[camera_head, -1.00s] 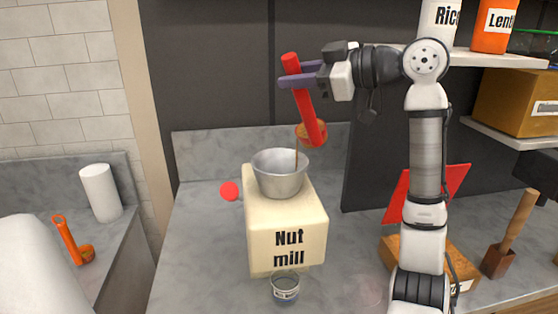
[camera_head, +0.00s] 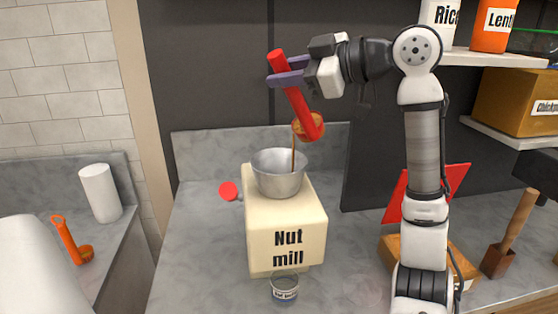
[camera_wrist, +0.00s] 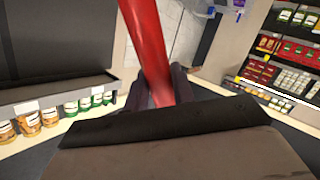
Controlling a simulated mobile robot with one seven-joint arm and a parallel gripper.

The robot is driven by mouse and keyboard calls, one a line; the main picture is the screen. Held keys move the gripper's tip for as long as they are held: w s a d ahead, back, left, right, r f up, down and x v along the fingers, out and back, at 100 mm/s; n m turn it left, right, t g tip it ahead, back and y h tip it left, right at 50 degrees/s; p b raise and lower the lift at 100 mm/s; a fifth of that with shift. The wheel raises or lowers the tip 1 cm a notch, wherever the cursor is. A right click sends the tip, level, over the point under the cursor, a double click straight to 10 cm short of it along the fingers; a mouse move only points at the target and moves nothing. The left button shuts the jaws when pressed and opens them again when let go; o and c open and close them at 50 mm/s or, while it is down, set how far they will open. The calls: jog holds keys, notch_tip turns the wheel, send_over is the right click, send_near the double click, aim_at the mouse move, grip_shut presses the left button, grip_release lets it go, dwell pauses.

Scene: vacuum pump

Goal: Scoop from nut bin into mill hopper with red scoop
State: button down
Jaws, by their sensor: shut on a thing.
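My gripper (camera_head: 289,79) is shut on the handle of the red scoop (camera_head: 296,100), high above the mill. The scoop's bowl hangs at the lower end, tilted, above the mill's grey metal hopper (camera_head: 280,175). A thin brown stream (camera_head: 294,148) runs from the bowl down into the hopper. The hopper sits on the cream box of the nut mill (camera_head: 286,230). In the wrist view the red handle (camera_wrist: 148,45) stands between the dark fingers; the scoop's bowl is not visible there. I cannot tell which container is the nut bin.
A small glass jar (camera_head: 284,288) stands in front of the mill. A cardboard box and a red lid-like panel (camera_head: 452,190) are at right, partly behind my arm. An orange scoop (camera_head: 70,240) and white roll (camera_head: 100,193) are left.

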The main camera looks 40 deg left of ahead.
jog(key=shift+s, duration=0.1)
jog(key=shift+s+a+f, duration=0.1)
jog(key=shift+s+f, duration=0.05)
jog(key=shift+s, duration=0.35)
jog(key=shift+n, duration=0.3)
jog(key=shift+s+a+f+h, duration=0.1)
jog(key=shift+s+f+h, duration=0.15)
jog(key=shift+s, duration=0.35)
jog(key=shift+s+t, duration=0.1)
jog(key=shift+t, duration=0.2)
